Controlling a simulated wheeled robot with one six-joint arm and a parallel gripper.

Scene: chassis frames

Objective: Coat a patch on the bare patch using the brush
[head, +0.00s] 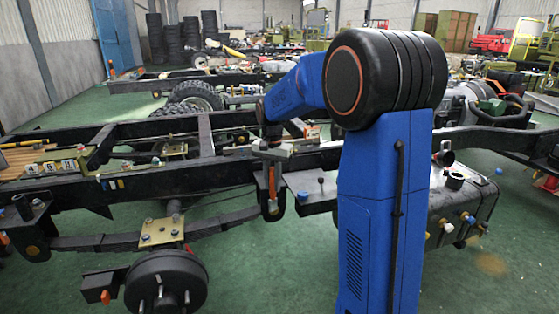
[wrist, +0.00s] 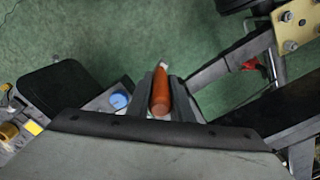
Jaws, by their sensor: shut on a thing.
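My gripper (wrist: 162,92) is shut on the brush (wrist: 160,96), whose orange handle shows between the fingers in the wrist view. A small pale part shows at its far end. I cannot pick out the bare patch in either view; my arm and gripper cover part of the rail. Whether the brush touches a surface cannot be told.
The dark chassis rail (head: 230,172) runs across the head view. Green floor is open in front.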

